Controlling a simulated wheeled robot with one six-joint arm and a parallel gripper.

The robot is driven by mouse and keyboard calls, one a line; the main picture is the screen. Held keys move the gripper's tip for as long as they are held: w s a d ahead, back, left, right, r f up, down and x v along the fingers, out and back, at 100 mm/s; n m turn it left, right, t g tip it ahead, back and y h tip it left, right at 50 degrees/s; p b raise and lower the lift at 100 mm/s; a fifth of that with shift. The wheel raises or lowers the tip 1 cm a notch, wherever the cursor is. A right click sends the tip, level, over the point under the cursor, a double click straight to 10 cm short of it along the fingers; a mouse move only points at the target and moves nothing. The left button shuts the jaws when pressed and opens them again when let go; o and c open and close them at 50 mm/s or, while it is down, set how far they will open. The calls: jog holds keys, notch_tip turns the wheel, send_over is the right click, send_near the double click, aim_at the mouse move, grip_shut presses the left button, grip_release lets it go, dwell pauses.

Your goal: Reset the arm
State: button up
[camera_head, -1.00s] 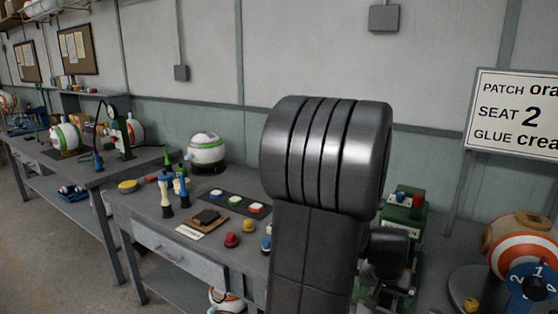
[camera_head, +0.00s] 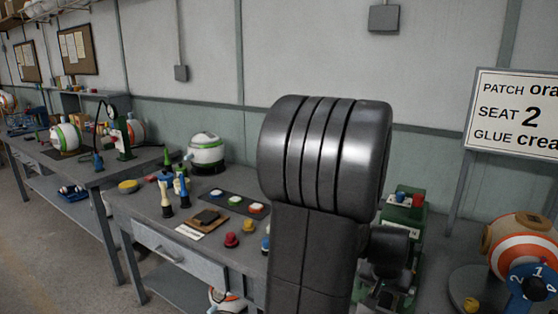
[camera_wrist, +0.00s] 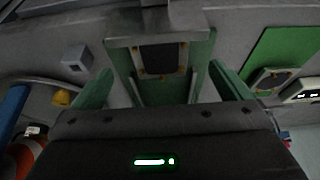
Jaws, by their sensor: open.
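My arm (camera_head: 325,160) stands upright in the middle of the head view and covers part of the bench. My gripper is hidden behind it there. In the wrist view my gripper (camera_wrist: 162,88) is open, with a finger on each side and nothing visible between them. Beyond the fingers is a green press frame (camera_wrist: 202,62) with a dark square plate. The green press (camera_head: 414,215) also shows partly in the head view, right of my arm, with a blue and a red button on top.
An orange-striped ball (camera_head: 520,243) and a blue numbered dial (camera_head: 533,287) are at the right, under a sign (camera_head: 516,112). Left of my arm, the bench (camera_head: 135,212) holds a white-green ball (camera_head: 206,153), bottles, a pad tray and coloured knobs.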

aim_at(381, 302)
jog(key=x, duration=0.5)
jog(key=shift+f, duration=0.25)
jog(key=shift+w+d, duration=0.15)
jog(key=shift+w, duration=0.05)
notch_tip(381, 302, up, 3)
jog(key=shift+f+p, duration=0.25)
jog(key=shift+p, duration=0.95)
jog(key=shift+s+p, duration=0.1)
jog(key=shift+p, duration=0.3)
jog(key=shift+r+p, duration=0.8)
jog(key=shift+p, duration=0.05)
jog(key=shift+r+p, duration=0.6)
jog(key=shift+r, duration=0.1)
